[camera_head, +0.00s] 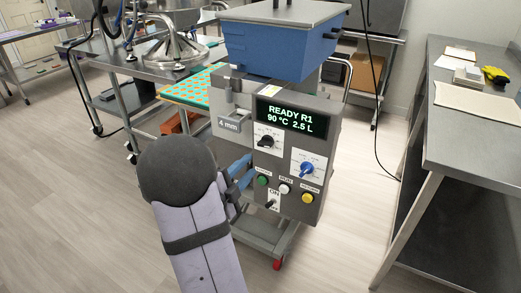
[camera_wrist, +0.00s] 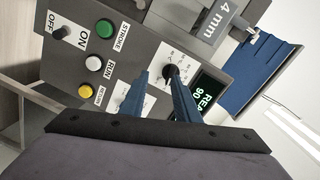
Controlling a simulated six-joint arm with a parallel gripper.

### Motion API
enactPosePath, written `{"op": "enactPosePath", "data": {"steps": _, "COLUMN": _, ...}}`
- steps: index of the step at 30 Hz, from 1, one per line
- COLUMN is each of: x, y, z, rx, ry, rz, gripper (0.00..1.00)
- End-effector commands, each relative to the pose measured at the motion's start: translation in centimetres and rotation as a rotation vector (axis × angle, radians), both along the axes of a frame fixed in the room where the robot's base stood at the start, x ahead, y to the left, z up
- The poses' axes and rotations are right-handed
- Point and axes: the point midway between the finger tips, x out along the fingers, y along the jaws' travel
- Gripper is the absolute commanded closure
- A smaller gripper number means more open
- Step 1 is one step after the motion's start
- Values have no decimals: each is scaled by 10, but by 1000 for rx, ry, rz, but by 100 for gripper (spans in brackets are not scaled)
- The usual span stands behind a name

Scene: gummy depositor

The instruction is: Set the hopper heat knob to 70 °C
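The depositor's grey control panel (camera_head: 250,190) has a dark display (camera_head: 292,117) reading "READY R1 90 °C 2.5 L". A black knob (camera_head: 267,142) on a white dial plate sits below the display, and a blue knob (camera_head: 307,169) sits lower right. My gripper (camera_head: 242,168) is at the panel's left side in the head view. In the wrist view, my gripper (camera_wrist: 156,74) has its two blue fingers apart with nothing between them. The black knob (camera_wrist: 178,72) is by the right fingertip; contact cannot be told. The left finger covers part of the other dial plate.
Green (camera_head: 263,181), white (camera_head: 284,188) and yellow (camera_head: 307,198) buttons and an ON/OFF switch (camera_head: 270,204) lie low on the panel. A "4 mm" block (camera_head: 229,124) juts out at left. A blue box (camera_head: 283,40) overhangs above. A steel table (camera_head: 470,150) stands right.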

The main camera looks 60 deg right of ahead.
Motion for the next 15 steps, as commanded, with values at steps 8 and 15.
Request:
{"op": "enactPosePath", "data": {"steps": 8, "x": -6, "y": -1, "z": 23, "rx": -88, "ry": -162, "rz": -32, "gripper": 71}}
{"op": "enactPosePath", "data": {"steps": 15, "x": -7, "y": -8, "z": 23, "rx": -87, "ry": -166, "rz": -34, "gripper": 71}}
